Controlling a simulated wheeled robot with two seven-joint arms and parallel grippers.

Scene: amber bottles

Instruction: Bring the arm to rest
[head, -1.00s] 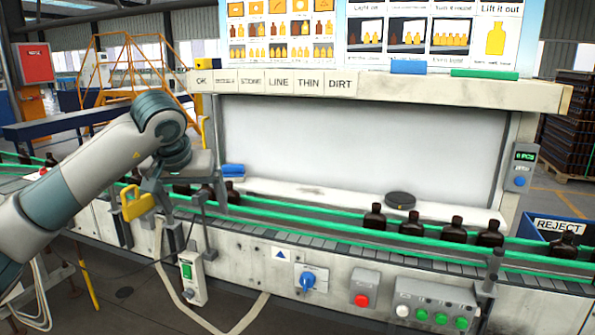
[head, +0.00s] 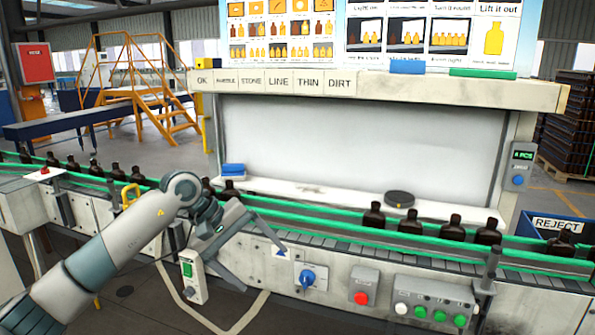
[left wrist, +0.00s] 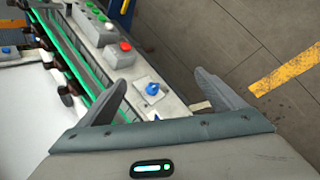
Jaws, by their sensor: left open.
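My left arm comes in from the left in the head view, and its left gripper (head: 262,262) hangs low in front of the conveyor's front panel. Its two fingers are spread apart with nothing between them. In the left wrist view the open fingers (left wrist: 165,95) show at either side, with the panel edge and the floor beyond them. Amber bottles (head: 411,224) stand upright in a row on the conveyor (head: 330,222), apart from the gripper. My right gripper is not in view.
A blue knob (head: 307,278), a red button (head: 361,298) and a button box (head: 435,306) sit on the front panel right of the gripper. A blue REJECT bin (head: 555,228) stands at the right. Floor is open in front of the panel.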

